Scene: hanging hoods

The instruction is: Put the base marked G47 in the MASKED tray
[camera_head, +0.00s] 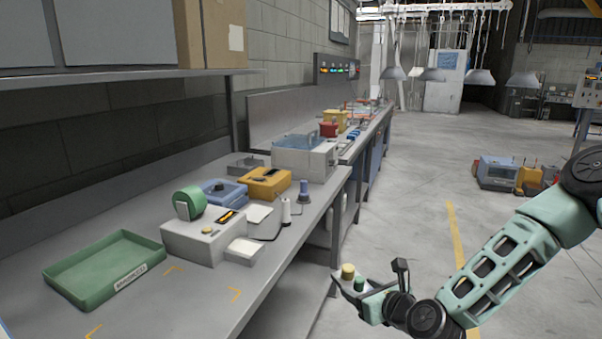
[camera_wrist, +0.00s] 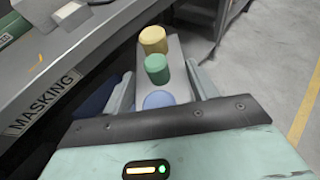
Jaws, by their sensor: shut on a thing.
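My gripper (camera_head: 372,292) is shut on a light grey base (camera_wrist: 177,52), held out in front of the bench over the aisle. The base carries a yellow cylinder (camera_wrist: 153,39), a green cylinder (camera_wrist: 157,68) and a blue round part (camera_wrist: 158,100) in a row. In the head view, the yellow cylinder (camera_head: 347,271) and green cylinder (camera_head: 360,284) also show. No G47 mark is readable on the base. A shallow green tray (camera_head: 108,270) lies on the near left of the bench, seemingly empty; its front label is too small to read surely.
The grey bench (camera_head: 190,304) has orange corner marks; its edge label reads MASKING in the wrist view (camera_wrist: 47,103). A white device with a green tape roll (camera_head: 188,203), a blue box (camera_head: 224,192) and a yellow box (camera_head: 265,183) stand beyond the tray. A shelf overhangs the back.

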